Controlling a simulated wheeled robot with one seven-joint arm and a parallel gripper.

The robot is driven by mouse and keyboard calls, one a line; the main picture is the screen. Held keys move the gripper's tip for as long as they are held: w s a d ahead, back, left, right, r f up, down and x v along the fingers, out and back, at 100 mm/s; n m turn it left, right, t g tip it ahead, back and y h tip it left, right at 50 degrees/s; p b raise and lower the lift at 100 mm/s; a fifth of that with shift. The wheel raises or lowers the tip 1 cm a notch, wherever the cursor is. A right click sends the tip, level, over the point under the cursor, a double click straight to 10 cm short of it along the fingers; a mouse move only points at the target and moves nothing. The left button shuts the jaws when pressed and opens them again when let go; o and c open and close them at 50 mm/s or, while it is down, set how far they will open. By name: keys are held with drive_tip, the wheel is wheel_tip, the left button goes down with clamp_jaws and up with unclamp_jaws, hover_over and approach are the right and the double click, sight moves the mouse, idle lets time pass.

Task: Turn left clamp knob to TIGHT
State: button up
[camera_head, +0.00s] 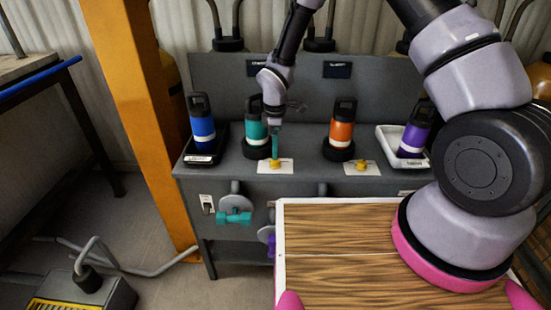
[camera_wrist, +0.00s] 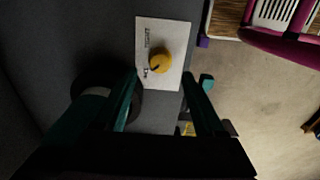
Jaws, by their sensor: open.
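The left clamp knob (camera_head: 275,166) is a small yellow knob on a white label plate (camera_head: 287,168) at the bench's front. The knob also shows in the wrist view (camera_wrist: 161,61), with a dark mark on its lower-left side. My gripper (camera_head: 275,153) points down just above the left knob. In the wrist view its teal fingers (camera_wrist: 161,80) are apart and empty. The knob appears ahead between their tips; I cannot tell how much height separates them.
A teal bottle (camera_head: 256,130) stands close behind and left of my gripper. Blue (camera_head: 202,125), orange (camera_head: 341,125) and purple (camera_head: 415,130) bottles stand along the bench. A second yellow knob (camera_head: 361,165) sits to the right. A wood-topped surface (camera_head: 335,245) lies in front.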

sight(276, 163)
wheel_tip(276, 163, down, 5)
drive_tip(key=shift+f, duration=0.1)
idle(0.3)
clamp_jaws()
